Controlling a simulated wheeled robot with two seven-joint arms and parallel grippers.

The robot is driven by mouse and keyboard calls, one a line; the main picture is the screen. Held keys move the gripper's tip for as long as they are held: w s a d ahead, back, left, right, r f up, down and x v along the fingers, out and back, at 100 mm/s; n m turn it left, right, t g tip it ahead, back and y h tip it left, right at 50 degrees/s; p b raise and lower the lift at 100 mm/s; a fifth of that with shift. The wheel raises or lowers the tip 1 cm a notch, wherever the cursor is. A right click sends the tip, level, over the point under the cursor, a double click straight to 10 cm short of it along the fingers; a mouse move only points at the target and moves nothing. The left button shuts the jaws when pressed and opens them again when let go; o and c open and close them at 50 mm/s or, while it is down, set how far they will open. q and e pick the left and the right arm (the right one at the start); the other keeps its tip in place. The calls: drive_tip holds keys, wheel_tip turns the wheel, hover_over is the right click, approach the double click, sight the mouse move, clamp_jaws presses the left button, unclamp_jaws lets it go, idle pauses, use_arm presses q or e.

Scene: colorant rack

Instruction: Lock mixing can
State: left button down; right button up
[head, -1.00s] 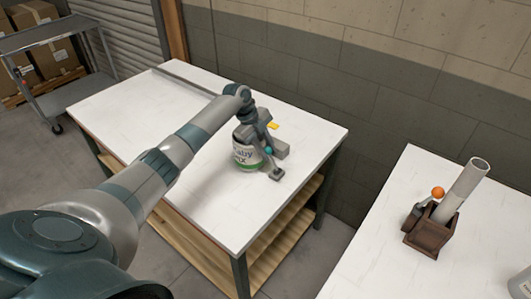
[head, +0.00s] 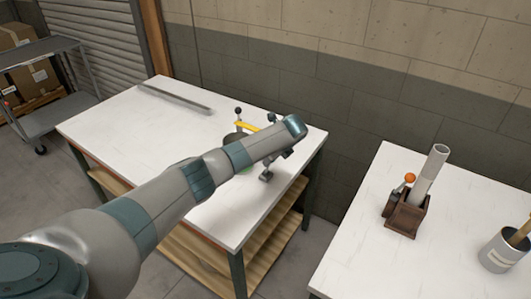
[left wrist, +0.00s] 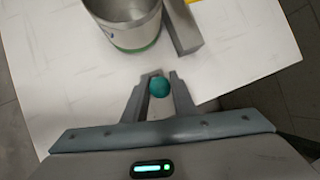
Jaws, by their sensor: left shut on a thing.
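The mixing can (head: 234,138) stands on the left white table and is largely hidden behind my left arm in the head view. In the left wrist view the can (left wrist: 135,30) is open-topped, grey-white with a green band, beyond my fingers. A grey bar (left wrist: 181,27) stands beside it. My left gripper (left wrist: 160,92) is shut on a teal ball knob (left wrist: 160,87), on the near side of the can. A yellow part (head: 247,126) and a dark knob (head: 238,110) show by the can. My right gripper is not in view.
A brown holder (head: 405,216) with a grey tube and an orange-knobbed lever stands on the right table. A metal can (head: 502,250) is at its right edge. A long grey bar (head: 174,97) lies at the back of the left table, whose left part is clear.

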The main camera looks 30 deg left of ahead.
use_arm(q)
drive_tip(key=shift+d+f+y, duration=0.15)
drive_tip(key=shift+d+y, duration=0.55)
drive_tip(key=shift+y, duration=0.1)
drive_tip(key=shift+s+d+f+m+y, duration=0.1)
drive_tip(key=shift+d+f+m+y, duration=0.35)
drive_tip(key=shift+y, duration=0.45)
drive_tip(key=shift+d, duration=0.1)
drive_tip(key=c, duration=1.5)
unclamp_jaws()
drive_tip(key=shift+o, duration=0.2)
drive_tip(key=shift+r, duration=0.1)
